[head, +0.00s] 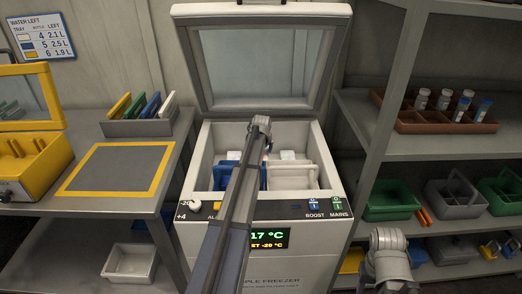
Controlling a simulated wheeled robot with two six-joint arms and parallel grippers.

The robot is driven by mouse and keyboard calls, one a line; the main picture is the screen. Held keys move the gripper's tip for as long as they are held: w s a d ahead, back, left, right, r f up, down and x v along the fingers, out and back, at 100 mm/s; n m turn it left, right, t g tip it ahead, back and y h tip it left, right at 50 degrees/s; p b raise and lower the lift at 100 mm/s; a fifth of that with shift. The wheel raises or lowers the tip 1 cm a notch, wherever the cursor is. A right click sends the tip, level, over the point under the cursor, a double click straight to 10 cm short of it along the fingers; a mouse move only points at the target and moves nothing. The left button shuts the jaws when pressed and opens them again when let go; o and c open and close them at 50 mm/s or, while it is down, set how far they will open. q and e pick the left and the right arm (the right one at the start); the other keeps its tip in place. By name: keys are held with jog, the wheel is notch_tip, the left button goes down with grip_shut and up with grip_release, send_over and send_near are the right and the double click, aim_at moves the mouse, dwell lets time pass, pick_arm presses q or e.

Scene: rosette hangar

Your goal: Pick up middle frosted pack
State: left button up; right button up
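The grey freezer (330,185) stands open with its lid up. Inside it, a blue pack (223,176) stands at the left and a whitish, frosted-looking pack (292,179) at the right, with paler white shapes behind them. The middle of the freezer is covered by my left arm, so I cannot make out a middle pack clearly. My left gripper (266,152) points down into the freezer around its middle; its fingers are mostly hidden behind the arm. My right gripper (392,285) is low at the right in front of the shelves; its fingers are cut off by the frame edge.
The raised freezer lid (265,105) stands behind the opening. At left, a bench holds a yellow-framed mat (118,168), a rack of coloured packs (140,127) and a yellow case (35,160). At right, shelves carry a brown bottle tray (440,128) and green and grey caddies (392,200).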

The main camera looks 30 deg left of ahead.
pick_arm(q)
notch_tip(320, 180, up, 13)
jog(key=p, duration=1.2)
jog(key=s+d, duration=0.9)
jog(key=s, duration=0.6)
jog(key=shift+s+d+f+b, duration=0.2)
jog(key=shift+f+b, duration=0.05)
jog(key=shift+b, duration=0.05)
